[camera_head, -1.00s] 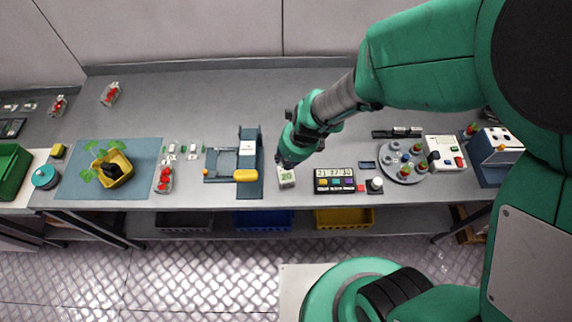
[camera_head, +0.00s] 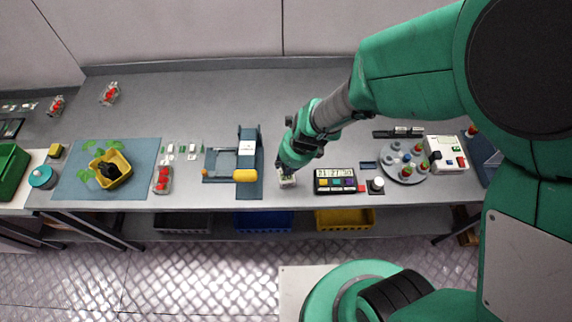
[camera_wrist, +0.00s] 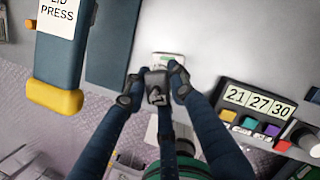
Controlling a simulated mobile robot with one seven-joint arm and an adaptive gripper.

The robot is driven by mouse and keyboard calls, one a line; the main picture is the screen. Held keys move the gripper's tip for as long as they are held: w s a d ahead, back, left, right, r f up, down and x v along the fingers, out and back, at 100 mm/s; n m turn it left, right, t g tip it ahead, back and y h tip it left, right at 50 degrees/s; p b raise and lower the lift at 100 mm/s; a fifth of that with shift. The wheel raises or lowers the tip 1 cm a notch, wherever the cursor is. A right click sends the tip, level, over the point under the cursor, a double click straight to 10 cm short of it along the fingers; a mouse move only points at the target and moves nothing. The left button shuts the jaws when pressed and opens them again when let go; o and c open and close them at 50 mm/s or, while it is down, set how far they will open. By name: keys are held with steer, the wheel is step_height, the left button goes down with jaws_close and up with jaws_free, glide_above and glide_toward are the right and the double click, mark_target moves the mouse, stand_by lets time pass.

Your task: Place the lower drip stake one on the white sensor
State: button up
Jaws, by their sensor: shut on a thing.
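The white sensor (camera_head: 288,183) is a small pale block near the front edge of the bench, partly hidden under my gripper (camera_head: 284,170). In the wrist view the white sensor (camera_wrist: 166,60) shows just beyond the fingertips, with a green edge. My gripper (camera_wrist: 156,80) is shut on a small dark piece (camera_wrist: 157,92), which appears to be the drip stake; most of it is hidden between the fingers. The gripper is low, right over the sensor. I cannot tell whether the held piece touches it.
Left of the sensor stands a blue press with a yellow handle (camera_head: 245,176). To the right is a black timer (camera_head: 335,181) with coloured buttons, then a round grey tray (camera_head: 389,172) with several pegs. The bench behind the gripper is clear.

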steer(key=shift+f, duration=0.15)
steer(key=o, duration=0.8)
steer(key=shift+o, duration=0.2)
steer(key=p+v, duration=0.3)
steer(key=v, duration=0.9)
steer(key=shift+p, duration=0.3)
steer(key=shift+r, duration=0.25)
